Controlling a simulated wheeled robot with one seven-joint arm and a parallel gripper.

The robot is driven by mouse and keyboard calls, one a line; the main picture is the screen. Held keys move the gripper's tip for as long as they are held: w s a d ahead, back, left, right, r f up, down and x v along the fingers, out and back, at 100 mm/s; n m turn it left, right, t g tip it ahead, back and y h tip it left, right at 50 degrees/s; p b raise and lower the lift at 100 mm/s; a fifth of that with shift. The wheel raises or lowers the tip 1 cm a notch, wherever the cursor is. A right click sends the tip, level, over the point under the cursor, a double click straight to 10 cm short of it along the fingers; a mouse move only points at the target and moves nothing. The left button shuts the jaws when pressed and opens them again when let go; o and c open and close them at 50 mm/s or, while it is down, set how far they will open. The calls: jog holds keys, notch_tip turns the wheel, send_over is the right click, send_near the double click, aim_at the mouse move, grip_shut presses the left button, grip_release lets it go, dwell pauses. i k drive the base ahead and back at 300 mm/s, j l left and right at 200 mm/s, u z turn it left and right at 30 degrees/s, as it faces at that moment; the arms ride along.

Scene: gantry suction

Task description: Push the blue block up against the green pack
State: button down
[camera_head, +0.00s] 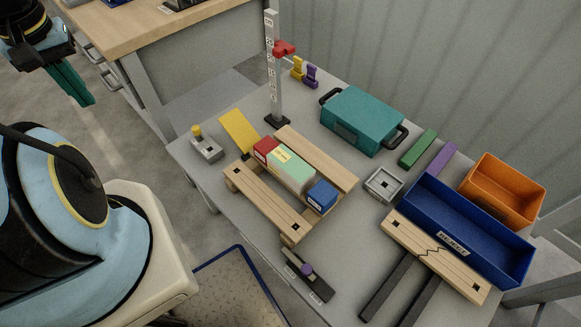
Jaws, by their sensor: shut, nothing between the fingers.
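The blue block (321,197) sits in the channel between two wooden rails, at the channel's front right end. The pale green pack (291,172) lies in the same channel, just behind and to the left of the blue block. The two are very close, and I cannot tell whether they touch. A red block (265,149) is at the far end of the pack. My gripper (77,92), with teal fingers, is at the upper left, well away from the blocks and off the grey table. It is shut and empty.
The near wooden rail (262,197) and far rail (322,160) flank the channel. A yellow sloped plate (239,133) and a tall scale post (274,75) stand behind. A teal case (361,120), blue bin (465,228) and orange bin (503,188) occupy the right.

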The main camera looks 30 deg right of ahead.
aim_at(322, 196)
jog(key=j+z, duration=0.25)
jog(key=z, duration=0.15)
jog(key=j+z, duration=0.25)
jog(key=z, duration=0.15)
jog(key=j+z, duration=0.2)
jog(key=z, duration=0.2)
